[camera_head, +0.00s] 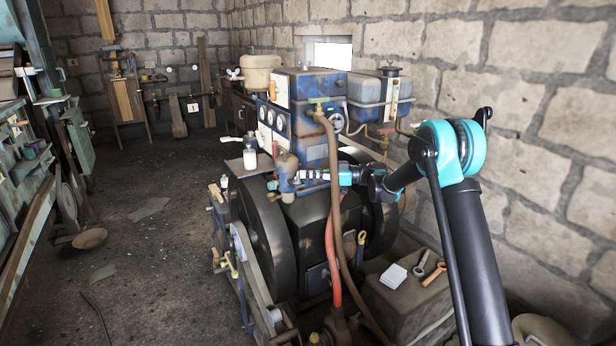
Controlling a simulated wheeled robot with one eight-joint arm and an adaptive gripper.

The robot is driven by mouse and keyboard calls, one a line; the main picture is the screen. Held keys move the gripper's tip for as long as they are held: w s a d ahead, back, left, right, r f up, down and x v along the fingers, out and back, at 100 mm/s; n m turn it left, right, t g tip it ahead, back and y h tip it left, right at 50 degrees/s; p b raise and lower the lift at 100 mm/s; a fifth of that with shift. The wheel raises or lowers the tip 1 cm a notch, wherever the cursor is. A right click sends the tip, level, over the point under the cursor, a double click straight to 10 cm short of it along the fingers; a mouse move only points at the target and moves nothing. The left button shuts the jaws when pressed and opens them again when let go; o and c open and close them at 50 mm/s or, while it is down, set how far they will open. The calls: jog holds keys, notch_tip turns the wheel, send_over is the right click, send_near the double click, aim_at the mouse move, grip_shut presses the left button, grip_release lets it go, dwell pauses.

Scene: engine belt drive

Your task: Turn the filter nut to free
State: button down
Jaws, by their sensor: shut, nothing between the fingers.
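A small filter (287,164) with a brownish bowl and a blue body stands on the engine, left of the picture's middle. The filter nut is too small to pick out for certain. My teal and black arm reaches in from the right. My gripper (304,176) is at the filter's right side, very close to it. It is shut and holds nothing. I cannot tell whether it touches the filter, and the fingertips are hard to make out.
A brown hose (331,190) and a red hose (331,245) run down close by my gripper. A large dark flywheel (262,225) is below left. A bench block (400,310) carries a white pad and tools. The floor at left is mostly open.

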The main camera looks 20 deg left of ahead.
jog(key=shift+w+a+g, duration=0.3)
jog(key=shift+w+a, duration=0.05)
jog(key=shift+a, duration=0.15)
dwell(0.8)
jog(key=shift+w+a+n+g+h, duration=0.1)
jog(key=shift+a+n+g+h, duration=0.1)
jog(key=shift+n+g+h, duration=0.6)
dwell(2.4)
